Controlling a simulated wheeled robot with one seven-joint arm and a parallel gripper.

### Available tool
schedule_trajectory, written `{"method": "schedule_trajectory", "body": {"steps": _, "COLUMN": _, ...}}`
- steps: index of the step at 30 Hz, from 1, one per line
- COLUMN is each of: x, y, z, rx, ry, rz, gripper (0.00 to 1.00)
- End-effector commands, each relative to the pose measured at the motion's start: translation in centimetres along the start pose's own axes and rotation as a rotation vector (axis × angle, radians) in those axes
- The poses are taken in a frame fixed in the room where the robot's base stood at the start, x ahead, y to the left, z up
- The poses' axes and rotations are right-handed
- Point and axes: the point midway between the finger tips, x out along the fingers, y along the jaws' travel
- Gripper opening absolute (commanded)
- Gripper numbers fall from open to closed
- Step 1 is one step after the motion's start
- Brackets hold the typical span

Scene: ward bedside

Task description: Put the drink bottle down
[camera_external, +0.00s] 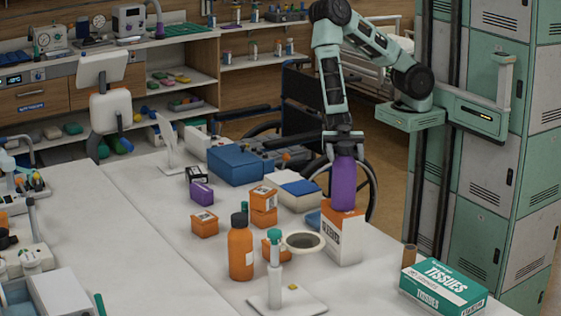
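A purple bottle (343,184) with a dark cap is upright in my gripper (343,152), which is shut around its upper part. The bottle's lower end overlaps the top of a white and orange box (343,240). From this single view I cannot tell whether the bottle touches the box or hangs clear of it. An orange bottle (240,250) with a dark cap stands on the white table (150,255), to the left of the box.
A blue case (234,165) stands further back. The table's left middle is bare. A wheelchair (300,105) stands behind.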

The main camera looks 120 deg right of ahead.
Motion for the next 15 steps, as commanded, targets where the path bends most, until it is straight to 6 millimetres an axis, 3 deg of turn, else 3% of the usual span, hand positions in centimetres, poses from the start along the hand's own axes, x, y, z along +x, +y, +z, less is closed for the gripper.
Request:
{"method": "schedule_trajectory", "body": {"steps": 10, "x": -0.1, "y": 0.0, "z": -0.5, "rx": 0.000, "ry": 0.000, "rz": 0.001, "gripper": 0.59}}
{"method": "schedule_trajectory", "body": {"steps": 15, "x": -3.1, "y": 0.1, "z": 0.0, "rx": -0.003, "ry": -0.001, "rz": 0.004, "gripper": 0.59}}
